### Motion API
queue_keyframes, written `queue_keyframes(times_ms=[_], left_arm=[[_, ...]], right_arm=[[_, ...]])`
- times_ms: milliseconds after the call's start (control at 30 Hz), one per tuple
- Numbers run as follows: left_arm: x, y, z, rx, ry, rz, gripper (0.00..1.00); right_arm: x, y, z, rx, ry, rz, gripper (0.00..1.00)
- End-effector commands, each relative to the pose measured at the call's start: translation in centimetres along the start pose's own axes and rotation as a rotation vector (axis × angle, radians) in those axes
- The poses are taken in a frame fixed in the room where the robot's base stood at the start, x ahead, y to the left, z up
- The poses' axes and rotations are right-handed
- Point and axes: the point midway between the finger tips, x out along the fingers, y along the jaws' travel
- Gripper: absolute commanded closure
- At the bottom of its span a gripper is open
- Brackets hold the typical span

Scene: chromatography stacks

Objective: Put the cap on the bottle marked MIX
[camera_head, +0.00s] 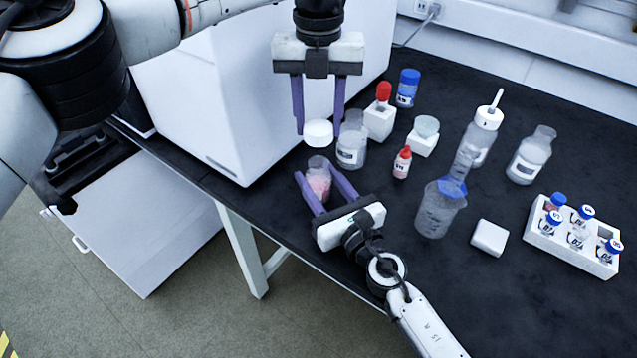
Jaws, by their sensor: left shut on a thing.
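A round white cap (318,133) is in my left gripper (318,130), whose purple fingers point down and are shut on it. The cap is held above and slightly behind a small clear bottle with pink contents (319,186). That bottle is between the purple fingers of my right gripper (315,172); I cannot tell whether both fingers touch it. A clear bottle with a white label (351,153) stands just right of the cap, with no lid visible. I cannot read MIX on any label.
Right of these stand a red-capped dropper bottle (402,163), a beaker (437,212), a wash bottle (478,138), a labelled bottle (528,160) and a vial rack (570,250). A white block (489,238) lies in front. A large white box (240,110) is at left, near the bench edge.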

Motion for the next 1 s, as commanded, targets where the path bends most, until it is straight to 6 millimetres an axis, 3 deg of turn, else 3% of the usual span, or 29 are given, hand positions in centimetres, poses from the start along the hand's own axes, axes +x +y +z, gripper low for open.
queue_keyframes(times_ms=[33, 167, 333, 633, 1000], left_arm=[[0.0, 0.0, 0.0, 0.0, 0.0, 0.0, 0.85], [0.0, 0.0, 0.0, 0.0, 0.0, 0.0, 0.85], [0.9, 0.0, 0.0, 0.0, 0.003, 0.001, 0.85], [4.9, 0.0, 0.0, 0.0, 0.003, 0.003, 0.85], [5.0, 0.0, 0.1, 0.0, 0.001, 0.002, 0.85]], right_arm=[[0.0, 0.0, 0.0, 0.0, 0.0, 0.0, 0.79], [0.0, 0.0, 0.0, 0.0, 0.0, 0.0, 0.97], [0.0, 0.0, 0.0, 0.0, 0.0, -0.001, 0.97], [0.0, 0.0, 0.0, 0.0, 0.0, 0.0, 0.97], [0.0, 0.0, 0.0, -0.001, 0.0, 0.0, 0.97]])
